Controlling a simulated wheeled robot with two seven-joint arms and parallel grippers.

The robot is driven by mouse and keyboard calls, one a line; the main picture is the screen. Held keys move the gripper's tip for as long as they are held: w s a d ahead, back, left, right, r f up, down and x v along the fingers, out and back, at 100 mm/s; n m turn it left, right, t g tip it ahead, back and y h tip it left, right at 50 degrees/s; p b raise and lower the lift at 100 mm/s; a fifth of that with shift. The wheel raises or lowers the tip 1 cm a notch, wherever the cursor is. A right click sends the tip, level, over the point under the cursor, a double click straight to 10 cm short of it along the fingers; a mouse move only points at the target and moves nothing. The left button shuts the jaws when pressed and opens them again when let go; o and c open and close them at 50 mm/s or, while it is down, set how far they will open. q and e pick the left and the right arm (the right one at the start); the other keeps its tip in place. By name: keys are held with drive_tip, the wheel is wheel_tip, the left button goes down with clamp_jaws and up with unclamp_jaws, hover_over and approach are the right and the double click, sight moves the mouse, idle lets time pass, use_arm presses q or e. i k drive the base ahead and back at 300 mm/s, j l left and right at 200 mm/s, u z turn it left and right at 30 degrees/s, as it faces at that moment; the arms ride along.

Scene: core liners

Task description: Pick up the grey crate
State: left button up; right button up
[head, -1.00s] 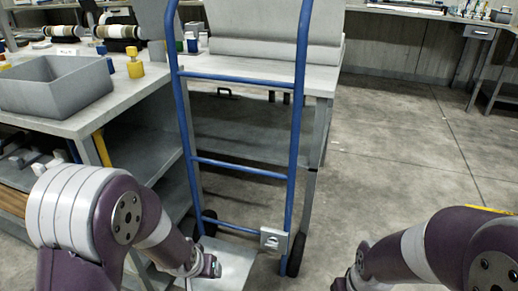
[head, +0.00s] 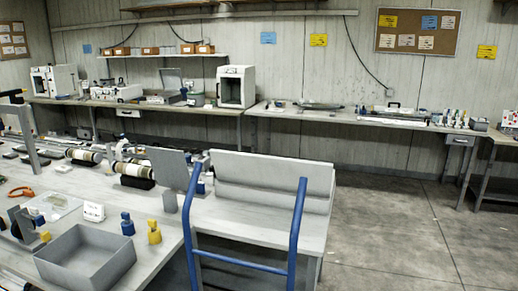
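The grey crate (head: 58,269) is an open, rectangular box. It sits on the light grey workbench at the lower left of the head view, near the bench's front edge. Its inside looks empty. Neither of my grippers shows in the head view now, so I cannot see whether they are open or shut.
A blue hand truck (head: 298,235) stands at the bench's front, right of the crate. Beside the crate are a blue fitting (head: 127,225), a yellow fitting (head: 154,233) and a white block (head: 93,211). Core liners (head: 84,155) lie farther back. Floor at right (head: 400,235) is clear.

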sight(83, 258)
drive_tip(key=u, duration=1.25)
